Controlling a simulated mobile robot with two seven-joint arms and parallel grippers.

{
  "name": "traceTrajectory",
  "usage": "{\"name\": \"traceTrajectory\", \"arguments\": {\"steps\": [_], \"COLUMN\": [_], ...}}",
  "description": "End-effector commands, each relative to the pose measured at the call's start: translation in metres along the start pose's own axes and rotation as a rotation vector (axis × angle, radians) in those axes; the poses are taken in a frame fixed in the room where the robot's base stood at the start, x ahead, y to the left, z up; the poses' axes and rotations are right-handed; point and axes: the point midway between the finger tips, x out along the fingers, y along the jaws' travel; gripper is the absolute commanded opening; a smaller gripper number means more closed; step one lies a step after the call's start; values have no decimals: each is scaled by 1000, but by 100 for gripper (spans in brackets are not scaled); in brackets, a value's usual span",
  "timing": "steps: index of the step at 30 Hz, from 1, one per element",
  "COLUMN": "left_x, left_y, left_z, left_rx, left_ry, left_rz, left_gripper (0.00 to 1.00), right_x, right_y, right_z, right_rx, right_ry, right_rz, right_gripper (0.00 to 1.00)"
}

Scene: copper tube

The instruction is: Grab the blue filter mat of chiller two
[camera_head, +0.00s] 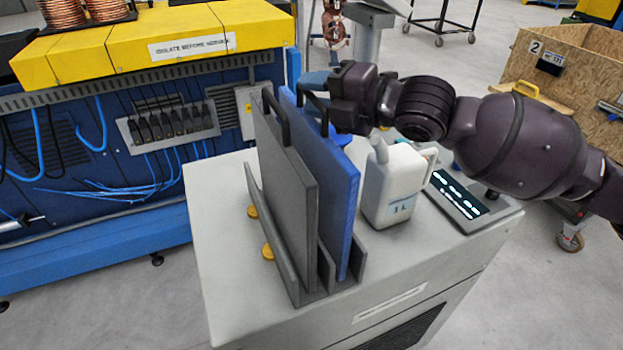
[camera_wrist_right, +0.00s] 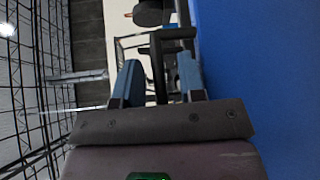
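The blue filter mat (camera_head: 325,175) stands upright in a grey slotted holder (camera_head: 290,265) on top of a grey cabinet, behind a grey mat. A black handle (camera_head: 314,100) is on its top edge. My right gripper (camera_head: 318,82) is at this handle. In the right wrist view the two blue fingers (camera_wrist_right: 160,72) are apart, with the black handle bar (camera_wrist_right: 159,65) between them and a gap beside the bar. The blue mat face (camera_wrist_right: 262,90) fills the right side there. I cannot tell from the pictures which chiller this is. My left gripper is not in view.
The grey mat (camera_head: 285,170) stands close in front of the blue one. A white jug (camera_head: 395,185) and a display panel (camera_head: 460,195) stand to the right on the cabinet (camera_head: 235,285). A blue and yellow machine (camera_head: 160,40) is at the left, a wooden crate (camera_head: 565,75) at the right.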

Motion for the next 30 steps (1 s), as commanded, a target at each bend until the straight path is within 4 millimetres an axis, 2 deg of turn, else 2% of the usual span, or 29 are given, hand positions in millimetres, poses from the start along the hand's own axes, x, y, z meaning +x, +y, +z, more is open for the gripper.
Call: {"name": "traceTrajectory", "arguments": {"steps": [1, 6, 7, 22, 26, 30], "left_x": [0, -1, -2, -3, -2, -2], "left_y": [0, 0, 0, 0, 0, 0], "left_z": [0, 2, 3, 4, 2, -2], "left_rx": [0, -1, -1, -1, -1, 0], "left_ry": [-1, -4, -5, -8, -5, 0], "left_rz": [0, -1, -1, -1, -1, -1], "left_gripper": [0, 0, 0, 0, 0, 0], "right_x": [0, 0, 0, -1, -2, -6], "right_y": [0, 0, 0, 4, 18, 46], "right_z": [0, 0, 0, 0, 2, 7], "right_rx": [0, 0, 0, -1, -4, -8], "right_ry": [0, 0, 0, 0, 1, 0], "right_rz": [0, 0, 0, 1, 3, 5], "right_gripper": [29, 2, 0, 0, 0, 0]}}
